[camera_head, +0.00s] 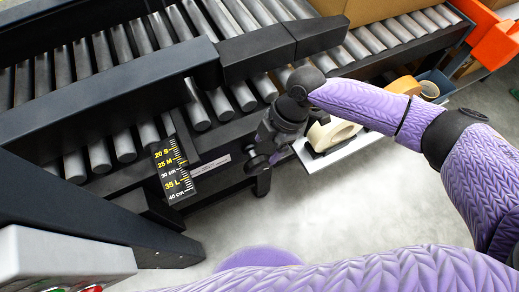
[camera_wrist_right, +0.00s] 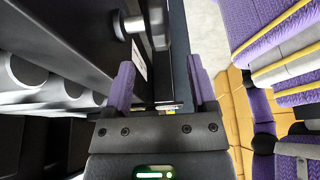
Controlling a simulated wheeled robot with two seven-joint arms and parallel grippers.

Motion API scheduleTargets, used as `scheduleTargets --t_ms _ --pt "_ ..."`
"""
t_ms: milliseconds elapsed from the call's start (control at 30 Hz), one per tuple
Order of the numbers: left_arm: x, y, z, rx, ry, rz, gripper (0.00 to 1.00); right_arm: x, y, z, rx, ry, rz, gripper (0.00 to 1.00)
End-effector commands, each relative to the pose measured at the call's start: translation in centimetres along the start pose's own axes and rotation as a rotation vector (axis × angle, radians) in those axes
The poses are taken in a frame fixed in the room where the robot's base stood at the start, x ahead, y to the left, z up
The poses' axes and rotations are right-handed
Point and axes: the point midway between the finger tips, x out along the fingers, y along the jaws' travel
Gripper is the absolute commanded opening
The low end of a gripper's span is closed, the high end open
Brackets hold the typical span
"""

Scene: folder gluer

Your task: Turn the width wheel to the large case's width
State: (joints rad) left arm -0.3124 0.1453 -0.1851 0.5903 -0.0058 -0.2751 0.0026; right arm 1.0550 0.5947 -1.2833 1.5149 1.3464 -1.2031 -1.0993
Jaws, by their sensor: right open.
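The width scale (camera_head: 174,172) is a black plate with yellow and white marks, from 20 S through 25 M and 35 L to 40 cm, on the front of the roller bed. My right gripper (camera_head: 262,158) is beside the machine's front rail, right of the scale. In the right wrist view its purple fingers (camera_wrist_right: 161,85) are apart, with a dark machine part behind the gap and nothing clearly held. I cannot make out the width wheel; the gripper and wrist may hide it. I cannot read a pointer on the scale. My left gripper is not in view.
Rollers (camera_head: 120,50) run across the top behind a dark guide bar (camera_head: 110,80). A white shelf (camera_head: 322,154) bearing a cream roll-shaped thing (camera_head: 332,136) is right of the gripper. A grey box (camera_head: 60,258) stands lower left. Cardboard (camera_head: 380,8) lies on the rollers. The floor below is clear.

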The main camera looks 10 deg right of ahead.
Motion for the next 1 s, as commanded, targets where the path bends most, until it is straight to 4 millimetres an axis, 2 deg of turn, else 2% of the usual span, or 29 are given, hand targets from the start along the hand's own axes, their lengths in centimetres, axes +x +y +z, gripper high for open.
scheduleTargets --t_ms 33,200,533,867,1000 --pt "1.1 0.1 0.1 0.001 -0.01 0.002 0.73 1.9 0.0 0.3 0.002 0.003 -0.006 0.73" --pt "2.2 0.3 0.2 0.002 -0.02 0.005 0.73 4.2 0.0 0.1 0.003 0.002 -0.001 0.73" --pt "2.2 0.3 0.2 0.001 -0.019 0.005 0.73 4.4 0.1 0.0 0.003 0.001 0.003 0.7" --pt "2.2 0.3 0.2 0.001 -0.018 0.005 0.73 4.4 0.1 0.0 0.003 0.001 0.003 0.01" --pt "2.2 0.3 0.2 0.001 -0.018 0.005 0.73 4.4 0.1 0.0 0.004 0.001 0.003 0.0"
